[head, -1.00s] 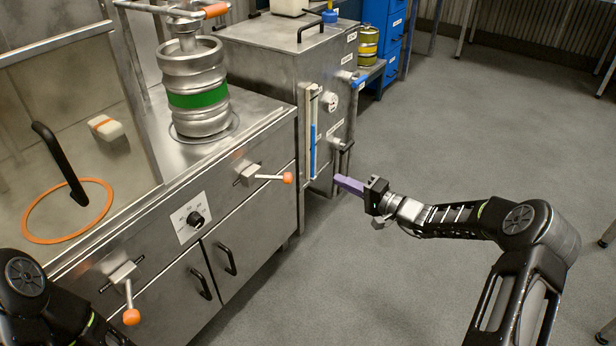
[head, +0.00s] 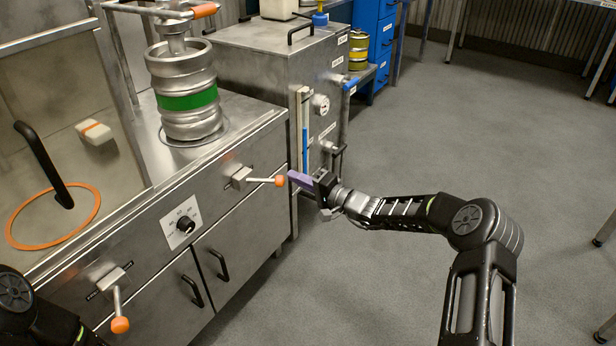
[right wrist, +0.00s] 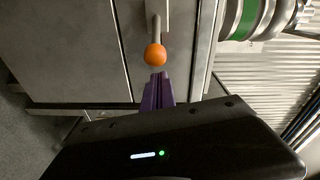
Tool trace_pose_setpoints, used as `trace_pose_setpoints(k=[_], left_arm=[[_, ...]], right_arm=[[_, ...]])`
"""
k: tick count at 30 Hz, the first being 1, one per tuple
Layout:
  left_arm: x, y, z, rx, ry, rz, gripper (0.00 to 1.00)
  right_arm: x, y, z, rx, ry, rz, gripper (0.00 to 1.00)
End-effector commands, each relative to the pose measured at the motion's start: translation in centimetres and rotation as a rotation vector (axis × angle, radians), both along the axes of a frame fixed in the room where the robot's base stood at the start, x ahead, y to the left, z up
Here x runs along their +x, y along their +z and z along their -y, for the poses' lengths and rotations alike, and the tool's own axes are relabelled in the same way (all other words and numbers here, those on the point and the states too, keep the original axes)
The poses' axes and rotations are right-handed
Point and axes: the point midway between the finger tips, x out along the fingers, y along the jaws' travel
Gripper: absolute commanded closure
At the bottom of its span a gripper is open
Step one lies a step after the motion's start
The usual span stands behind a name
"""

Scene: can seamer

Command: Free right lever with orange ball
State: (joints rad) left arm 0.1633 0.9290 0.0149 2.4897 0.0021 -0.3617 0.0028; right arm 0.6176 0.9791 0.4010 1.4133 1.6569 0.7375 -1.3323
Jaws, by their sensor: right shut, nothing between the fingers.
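The right lever, a short metal rod with an orange ball (head: 281,182), sticks out level to the right from its mount (head: 239,178) on the steel cabinet front. My right gripper (head: 292,176) has purple fingers, shut and empty, with the tips right by the ball in the head view. In the right wrist view the orange ball (right wrist: 155,54) is just beyond the purple fingertips (right wrist: 159,76); I cannot tell whether they touch. Of my left arm only a black part shows at the lower left; its gripper is out of view.
A second lever with an orange ball (head: 120,325) hangs down at the left of the front. A dial (head: 184,224) and two black door handles (head: 222,264) are between. A keg (head: 186,92) stands on top.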

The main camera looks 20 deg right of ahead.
Motion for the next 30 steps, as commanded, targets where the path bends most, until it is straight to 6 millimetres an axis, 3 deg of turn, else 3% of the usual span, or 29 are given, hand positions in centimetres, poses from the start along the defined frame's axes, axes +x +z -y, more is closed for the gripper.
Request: trace_pose_setpoints(k=[17,30], left_arm=[[0.0,-0.1,0.0,0.0,0.0,0.001,1.0],[0.1,-0.6,-0.1,0.002,0.003,0.003,1.0]], right_arm=[[-0.3,-0.1,-0.4,-0.001,0.0,-0.001,1.0],[-2.3,-0.2,-1.3,-0.001,0.002,-0.002,1.0]])
